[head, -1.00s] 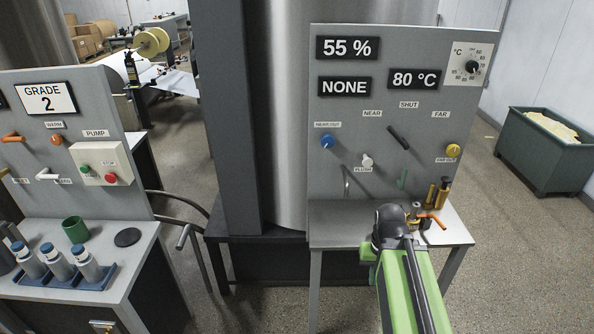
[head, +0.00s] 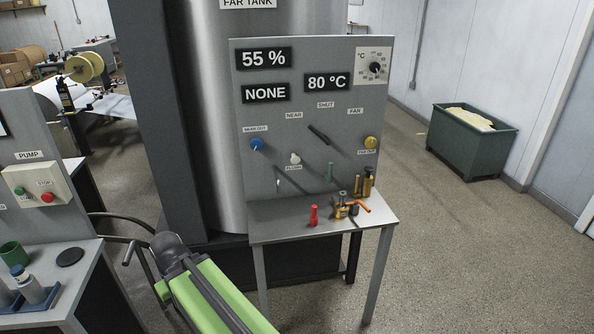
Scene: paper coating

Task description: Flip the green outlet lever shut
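The gripper's fingers are not visible, and nothing of mine touches the lever.
A grey table (head: 275,222) below the panel carries a red piece (head: 314,215) and brass fittings with an orange handle (head: 341,208). A black selector lever (head: 318,134) sits above. A dark green bin (head: 470,150) stands right; floor between is clear.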

